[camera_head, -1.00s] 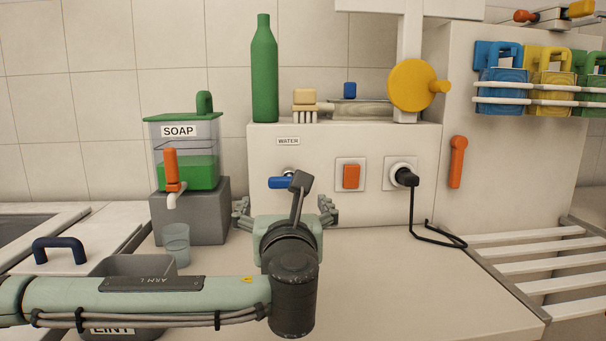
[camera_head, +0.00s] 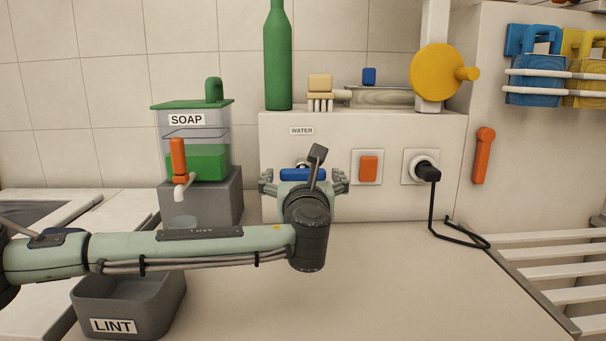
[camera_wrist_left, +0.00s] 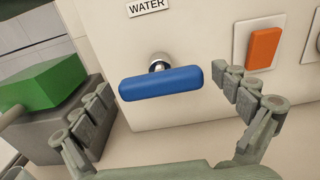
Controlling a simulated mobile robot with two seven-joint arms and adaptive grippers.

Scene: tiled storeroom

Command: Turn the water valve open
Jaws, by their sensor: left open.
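The water valve has a blue lever handle (camera_head: 303,174) on a metal stem, on the front of the white box below the WATER label (camera_head: 302,131). In the left wrist view the blue handle (camera_wrist_left: 161,83) lies nearly level, with its stem near the middle. My left gripper (camera_head: 304,182) is in front of the valve, partly covering it in the head view. Its fingers (camera_wrist_left: 172,105) are spread wide, one on each side of the handle, and no contact shows. My right gripper is not in view.
An orange switch (camera_head: 368,168) and a socket with a black plug (camera_head: 427,172) are right of the valve. The soap dispenser (camera_head: 196,143) stands left on a grey block. A green bottle (camera_head: 278,60) stands on the box. The LINT bin (camera_head: 128,305) is front left.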

